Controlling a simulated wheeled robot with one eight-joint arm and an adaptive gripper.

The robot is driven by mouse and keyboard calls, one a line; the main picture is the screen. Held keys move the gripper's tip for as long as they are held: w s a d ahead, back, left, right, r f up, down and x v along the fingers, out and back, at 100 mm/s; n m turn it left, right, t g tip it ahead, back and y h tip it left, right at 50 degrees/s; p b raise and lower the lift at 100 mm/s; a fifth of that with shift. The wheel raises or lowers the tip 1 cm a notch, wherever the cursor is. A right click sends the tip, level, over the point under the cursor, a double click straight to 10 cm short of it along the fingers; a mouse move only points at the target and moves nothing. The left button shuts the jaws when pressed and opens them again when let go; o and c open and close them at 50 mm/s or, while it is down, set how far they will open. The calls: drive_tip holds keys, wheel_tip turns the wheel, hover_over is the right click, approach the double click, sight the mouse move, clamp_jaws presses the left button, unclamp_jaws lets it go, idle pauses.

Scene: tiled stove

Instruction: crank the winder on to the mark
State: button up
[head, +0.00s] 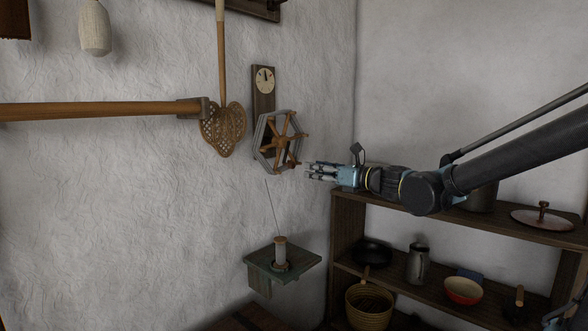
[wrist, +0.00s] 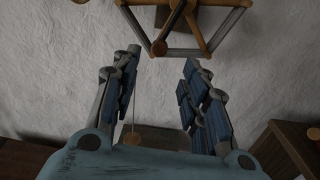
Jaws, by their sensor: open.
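The winder (head: 278,140) is a six-sided reel with wooden spokes on the wall, below a small round dial (head: 264,81) on a dark board. The dial's hand looks near the top; the mark is too small to make out. A round wooden crank knob (head: 291,165) sits at the winder's lower right; it also shows in the wrist view (wrist: 159,47). My gripper (head: 308,171) is just right of the knob, apart from it. In the wrist view my gripper (wrist: 163,68) is open and empty, with the knob just beyond and between the fingertips.
A thread runs from the winder to a spool (head: 280,251) on a small green wall bracket (head: 305,257). A dark wooden shelf (head: 400,205) with pots and bowls stands below my arm at right.

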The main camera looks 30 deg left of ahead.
sight(294, 166)
drive_tip(key=a, duration=0.3)
drive_tip(key=w+a, duration=0.1)
drive_tip(key=a, duration=0.3)
drive_tip(key=w+a, duration=0.1)
drive_tip(key=a, duration=0.2)
drive_tip(key=shift+a, duration=0.2)
clamp_jaws()
